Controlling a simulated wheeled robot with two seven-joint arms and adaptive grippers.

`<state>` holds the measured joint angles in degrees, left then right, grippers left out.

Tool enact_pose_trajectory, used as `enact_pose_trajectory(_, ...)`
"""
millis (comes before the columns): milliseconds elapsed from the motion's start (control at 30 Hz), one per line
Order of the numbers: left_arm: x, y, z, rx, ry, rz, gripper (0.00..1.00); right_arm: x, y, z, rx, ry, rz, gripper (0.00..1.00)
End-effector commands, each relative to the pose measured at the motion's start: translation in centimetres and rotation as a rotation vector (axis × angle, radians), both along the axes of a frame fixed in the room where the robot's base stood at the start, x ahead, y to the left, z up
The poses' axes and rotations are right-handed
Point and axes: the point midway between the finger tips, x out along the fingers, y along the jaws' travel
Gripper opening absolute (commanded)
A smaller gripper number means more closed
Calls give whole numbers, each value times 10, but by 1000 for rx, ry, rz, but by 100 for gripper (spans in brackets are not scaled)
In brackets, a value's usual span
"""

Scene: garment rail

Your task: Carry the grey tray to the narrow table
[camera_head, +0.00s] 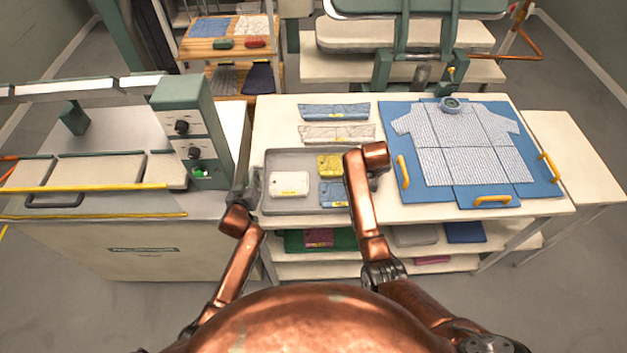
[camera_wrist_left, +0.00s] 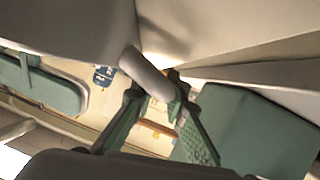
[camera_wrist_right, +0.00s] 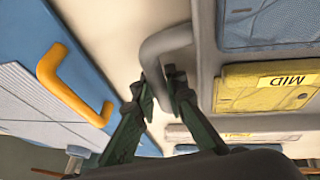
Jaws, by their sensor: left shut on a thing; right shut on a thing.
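The grey tray (camera_head: 290,160) is on or just over the white worktable (camera_head: 420,210); I cannot tell if it touches. It holds a white folded piece (camera_head: 289,184), a yellow one (camera_head: 329,165) and a blue one (camera_head: 333,193). My left gripper (camera_head: 252,188) is shut on the tray's left handle, which shows between the fingers in the left wrist view (camera_wrist_left: 150,75). My right gripper (camera_wrist_right: 160,82) is shut on the right handle (camera_wrist_right: 166,42); in the head view my arm hides most of it. A narrow white table (camera_head: 580,160) stands at the far right.
A blue board (camera_head: 390,135) with yellow handles and a flat shirt (camera_head: 470,150) lies right of the tray. Two folded pieces (camera_head: 336,132) lie behind it. A pressing machine (camera_head: 110,230) with a control box (camera_head: 190,130) stands close left. Shelves below hold folded cloth.

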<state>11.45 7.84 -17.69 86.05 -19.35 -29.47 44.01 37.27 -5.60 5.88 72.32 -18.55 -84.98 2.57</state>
Motion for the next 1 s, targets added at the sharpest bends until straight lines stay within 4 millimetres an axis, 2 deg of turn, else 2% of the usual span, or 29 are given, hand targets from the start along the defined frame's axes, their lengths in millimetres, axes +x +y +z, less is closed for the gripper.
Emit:
enact_pose_trajectory(367, 0, 0, 8, 1, -3, -1, 0, 1, 0, 8, 0, -4, 1, 0)
enact_pose_trajectory(800, 1, -1, 49, 0, -9, -1, 0, 1, 0, 49, 0, -10, 1, 0)
enact_pose_trajectory(1000, 1, -1, 58, 0, -10, -1, 0, 1, 0, 58, 0, -11, 0, 0)
